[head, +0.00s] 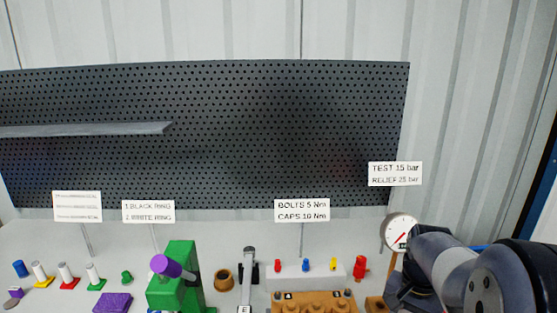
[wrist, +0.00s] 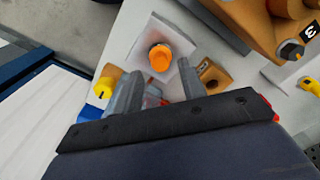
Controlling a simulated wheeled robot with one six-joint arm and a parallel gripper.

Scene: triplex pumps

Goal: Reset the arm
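My arm (head: 455,265) reaches in from the right in the head view, low over the right end of the bench. Its gripper end is dark and mostly hidden there. In the wrist view my gripper (wrist: 160,78) shows two grey fingers standing apart, with no object clearly held between them. Just beyond the fingertips is an orange round piece (wrist: 160,58) on a pale square plate (wrist: 143,40). I cannot tell whether the fingers touch the plate.
An orange-brown block (head: 312,303) and a gauge (head: 401,232) are near my arm. A yellow knob (wrist: 104,85) lies left of the fingers. A pegboard (head: 230,110) stands behind the bench.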

